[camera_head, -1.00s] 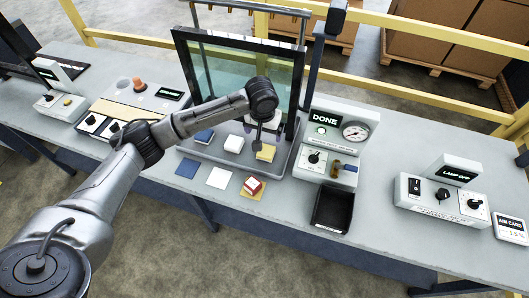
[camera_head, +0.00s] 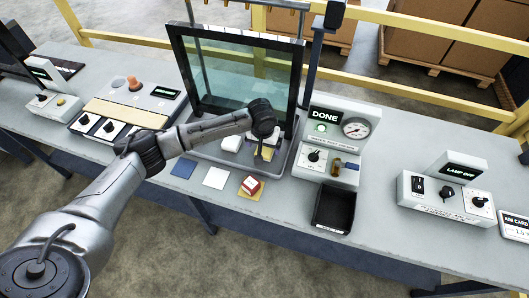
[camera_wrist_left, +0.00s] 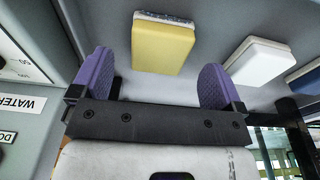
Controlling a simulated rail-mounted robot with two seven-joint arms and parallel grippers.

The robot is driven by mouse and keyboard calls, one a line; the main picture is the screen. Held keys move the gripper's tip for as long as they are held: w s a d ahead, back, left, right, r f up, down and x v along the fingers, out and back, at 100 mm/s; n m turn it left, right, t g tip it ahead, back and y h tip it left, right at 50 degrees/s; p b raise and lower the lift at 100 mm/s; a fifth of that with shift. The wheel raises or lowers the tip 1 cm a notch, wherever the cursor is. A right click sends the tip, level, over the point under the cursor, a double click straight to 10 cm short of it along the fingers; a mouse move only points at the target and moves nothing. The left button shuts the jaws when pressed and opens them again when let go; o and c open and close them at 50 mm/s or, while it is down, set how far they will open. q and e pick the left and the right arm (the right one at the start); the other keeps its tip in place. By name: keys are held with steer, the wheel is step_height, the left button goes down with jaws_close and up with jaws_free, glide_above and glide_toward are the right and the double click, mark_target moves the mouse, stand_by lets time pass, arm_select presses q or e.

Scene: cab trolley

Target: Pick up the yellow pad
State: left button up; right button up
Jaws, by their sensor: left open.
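The yellow pad (camera_wrist_left: 163,45) is a pale yellow block with a whitish layer at one end. In the left wrist view it shows just beyond my left gripper (camera_wrist_left: 157,82), whose two purple fingers are spread wide with nothing between them. In the head view the yellow pad (camera_head: 267,153) lies in the grey tray (camera_head: 279,172), partly hidden by my left gripper (camera_head: 259,158), which hangs right over it. The white pad (camera_head: 232,143) sits to its left, and it also shows in the wrist view (camera_wrist_left: 258,62). My right gripper is out of view.
Blue (camera_head: 183,168), white (camera_head: 216,178) and yellow (camera_head: 257,194) squares lie in front of the tray; a red-and-white block (camera_head: 250,185) sits on the yellow one. A glass panel (camera_head: 240,75) stands behind. A gauge box (camera_head: 330,140) and black bin (camera_head: 333,208) are to the right.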

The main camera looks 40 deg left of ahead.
mark_target(264, 149)
arm_select(q)
step_height(264, 149, down, 3)
steer(key=shift+w+f+b, duration=0.1)
steer(key=shift+w+b, duration=0.05)
steer(key=shift+b, duration=0.25)
steer(key=shift+c, duration=0.3)
steer(key=c, duration=1)
steer(key=shift+o, duration=0.2)
steer(key=shift+r, duration=0.2)
